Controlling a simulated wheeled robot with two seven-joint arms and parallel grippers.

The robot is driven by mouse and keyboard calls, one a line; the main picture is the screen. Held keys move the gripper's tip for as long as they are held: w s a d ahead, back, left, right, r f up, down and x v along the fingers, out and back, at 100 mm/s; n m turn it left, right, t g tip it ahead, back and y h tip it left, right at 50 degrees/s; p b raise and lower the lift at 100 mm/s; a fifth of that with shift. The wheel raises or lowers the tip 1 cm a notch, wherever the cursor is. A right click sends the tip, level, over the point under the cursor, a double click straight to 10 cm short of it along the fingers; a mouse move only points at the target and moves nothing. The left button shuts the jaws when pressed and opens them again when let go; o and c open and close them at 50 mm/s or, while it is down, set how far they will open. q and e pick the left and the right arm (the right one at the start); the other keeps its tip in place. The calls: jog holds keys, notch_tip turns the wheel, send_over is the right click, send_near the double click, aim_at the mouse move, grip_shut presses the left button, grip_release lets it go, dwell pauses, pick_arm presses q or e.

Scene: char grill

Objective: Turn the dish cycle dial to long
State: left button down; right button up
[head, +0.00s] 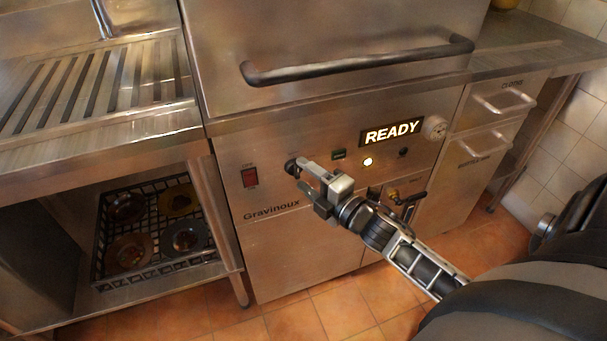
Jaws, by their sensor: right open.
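The dishwasher (260,230) is a steel machine with a control panel across its front. A small dark dial (291,166) sits on the panel, right of the red switch; its marking is too small to read. My right gripper (302,170) is open, with its fingertips at the dial. Whether the fingers touch the dial or only stand around it, I cannot tell. Part of the dial is hidden by the gripper. My left gripper is not in view.
A dark bar handle (360,62) juts out above. A rack of dishes (100,235) sits on a shelf at left. Drawers (500,105) stand at right.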

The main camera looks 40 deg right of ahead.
jog(key=shift+w+a, duration=0.1)
jog(key=shift+w, duration=0.65)
jog(key=c, duration=1)
